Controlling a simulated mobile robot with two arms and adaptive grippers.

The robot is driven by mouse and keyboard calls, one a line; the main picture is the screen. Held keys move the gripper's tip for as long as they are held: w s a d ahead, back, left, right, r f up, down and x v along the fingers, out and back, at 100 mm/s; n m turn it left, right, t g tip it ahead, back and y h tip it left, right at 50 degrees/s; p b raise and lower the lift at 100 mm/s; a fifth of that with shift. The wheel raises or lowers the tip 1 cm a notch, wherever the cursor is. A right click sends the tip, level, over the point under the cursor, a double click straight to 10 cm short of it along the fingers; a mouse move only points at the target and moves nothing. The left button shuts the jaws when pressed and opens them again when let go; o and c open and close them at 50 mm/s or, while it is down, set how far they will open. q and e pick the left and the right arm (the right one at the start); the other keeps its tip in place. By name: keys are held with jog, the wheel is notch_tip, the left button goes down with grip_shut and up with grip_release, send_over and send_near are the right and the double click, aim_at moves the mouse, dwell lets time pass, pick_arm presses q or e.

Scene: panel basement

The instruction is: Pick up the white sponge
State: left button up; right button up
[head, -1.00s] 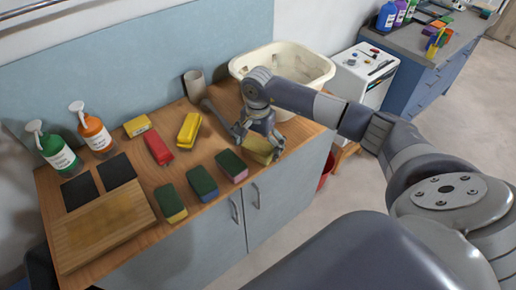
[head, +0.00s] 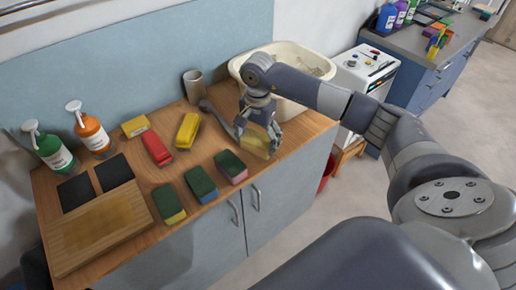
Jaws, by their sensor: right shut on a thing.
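My right gripper (head: 257,140) is over the right end of the wooden counter, its fingers around a pale yellowish, sponge-like block (head: 258,146). It is shut on this block, which the fingers partly hide. The block looks slightly raised from the counter, but the gap is hard to judge. No plainly white sponge shows elsewhere on the counter. Three green-topped sponges lie in a row to the left: one with a pink base (head: 231,167), one with a blue base (head: 201,184) and one with a yellow base (head: 168,203). My left gripper is out of view.
A cream basin (head: 245,62) stands behind the gripper. A grey cup (head: 194,87), a yellow stapler-like item (head: 187,131) and a red one (head: 156,149) are to the left. Farther left are a wooden board (head: 98,229), green bottle (head: 52,152) and orange bottle (head: 93,133).

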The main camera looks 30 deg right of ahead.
jog(key=s+a+r+b, duration=0.1)
jog(key=s+b, duration=0.4)
jog(key=s, duration=1)
jog(key=shift+s+a+r, duration=0.4)
jog(key=shift+a, duration=0.45)
jog(key=shift+o, duration=0.6)
jog(key=c, duration=0.3)
jog(key=shift+a, duration=0.1)
